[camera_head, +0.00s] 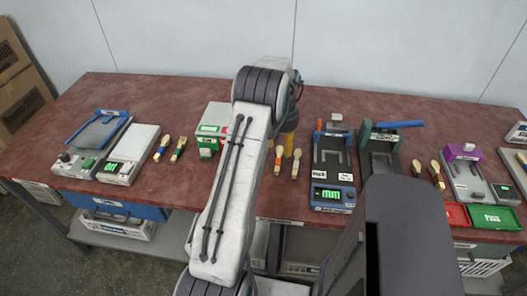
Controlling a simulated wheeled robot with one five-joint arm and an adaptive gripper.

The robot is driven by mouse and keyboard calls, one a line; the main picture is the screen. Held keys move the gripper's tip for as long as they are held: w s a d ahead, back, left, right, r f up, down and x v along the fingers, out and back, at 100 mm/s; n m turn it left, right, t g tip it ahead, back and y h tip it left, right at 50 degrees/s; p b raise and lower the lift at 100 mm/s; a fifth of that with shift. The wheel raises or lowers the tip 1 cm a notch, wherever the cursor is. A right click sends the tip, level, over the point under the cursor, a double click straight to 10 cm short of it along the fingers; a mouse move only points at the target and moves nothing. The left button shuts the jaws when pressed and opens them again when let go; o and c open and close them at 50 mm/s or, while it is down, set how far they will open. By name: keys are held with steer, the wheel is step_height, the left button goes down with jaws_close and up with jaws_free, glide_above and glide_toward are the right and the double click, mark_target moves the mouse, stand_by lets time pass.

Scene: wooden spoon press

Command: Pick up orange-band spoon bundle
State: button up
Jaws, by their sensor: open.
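Two small pale wooden spoon bundles lie side by side on the red-brown tabletop, just below my gripper in the picture. The left one, the orange-band spoon bundle (278,161), seems to have an orange-red band; the right spoon bundle (296,163) has a yellowish band. The bands are too small to be sure of their colours. My gripper (287,143) is open, pointing down over the table just behind these bundles. My arm hides part of it, and I see nothing held in it. I cannot tell its height above the table.
Other bundles lie at the left (178,149) and right (437,175). A blue-and-black device (332,195) with a green display stands right of the middle pair, a green-and-white box (210,127) to the left. A scale (130,155) stands further left. Red-brown tabletop (245,205) is clear in front.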

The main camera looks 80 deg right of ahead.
mark_target(280, 157)
steer(key=shift+w+d+f+p, duration=0.15)
steer(key=shift+f+p, duration=0.1)
steer(key=shift+f, duration=0.95)
steer(key=shift+d+f+p, duration=0.15)
steer(key=shift+f+p, duration=0.15)
steer(key=shift+f, duration=0.95)
steer(key=shift+w+d+f+p, duration=0.15)
steer(key=shift+f+p, duration=0.1)
steer(key=shift+f, duration=0.95)
steer(key=shift+s, duration=0.1)
steer(key=shift+c, duration=0.2)
steer(key=c, duration=1)
